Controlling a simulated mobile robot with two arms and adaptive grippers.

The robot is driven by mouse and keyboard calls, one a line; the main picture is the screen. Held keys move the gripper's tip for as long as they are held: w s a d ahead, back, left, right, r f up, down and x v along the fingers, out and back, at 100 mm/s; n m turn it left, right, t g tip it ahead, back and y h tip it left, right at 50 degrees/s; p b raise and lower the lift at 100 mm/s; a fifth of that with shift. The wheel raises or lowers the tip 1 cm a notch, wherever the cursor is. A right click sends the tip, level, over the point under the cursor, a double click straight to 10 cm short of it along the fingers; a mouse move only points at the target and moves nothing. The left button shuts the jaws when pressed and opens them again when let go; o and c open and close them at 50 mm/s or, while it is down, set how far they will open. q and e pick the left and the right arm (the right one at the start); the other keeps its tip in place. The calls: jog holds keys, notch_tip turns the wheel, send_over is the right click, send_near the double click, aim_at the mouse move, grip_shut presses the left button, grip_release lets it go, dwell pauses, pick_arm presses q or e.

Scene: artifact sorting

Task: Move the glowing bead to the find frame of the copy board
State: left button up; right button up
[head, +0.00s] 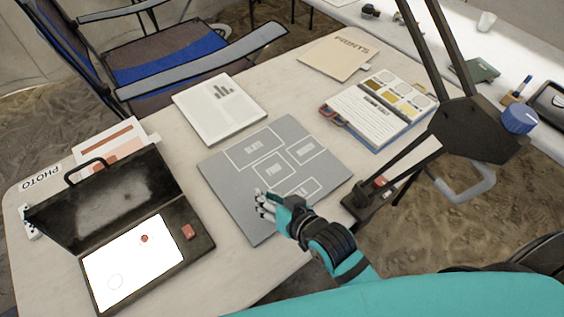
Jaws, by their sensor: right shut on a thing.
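The grey copy board (222,174) lies flat on the table, with several white-outlined frames. Their labels are too small to read surely, so I cannot tell which is the find frame. My left gripper is not in view.
The panel sits in an open dark case (105,195) with a red block (187,231) on its edge. A white sheet (220,108), a colour-chart book (378,108) and a prints folder (338,56) lie behind. A dark lamp arm (437,50) stands at right.

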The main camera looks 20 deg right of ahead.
send_over(278, 173)
jog(key=shift+f+p, duration=0.3)
jog(key=shift+f, duration=0.35)
notch_tip(278, 173, down, 3)
jog(key=shift+f, duration=0.2)
jog(key=shift+f, duration=0.15)
jog(key=o, duration=0.5)
jog(key=shift+c, duration=0.2)
jog(key=v, duration=1.2)
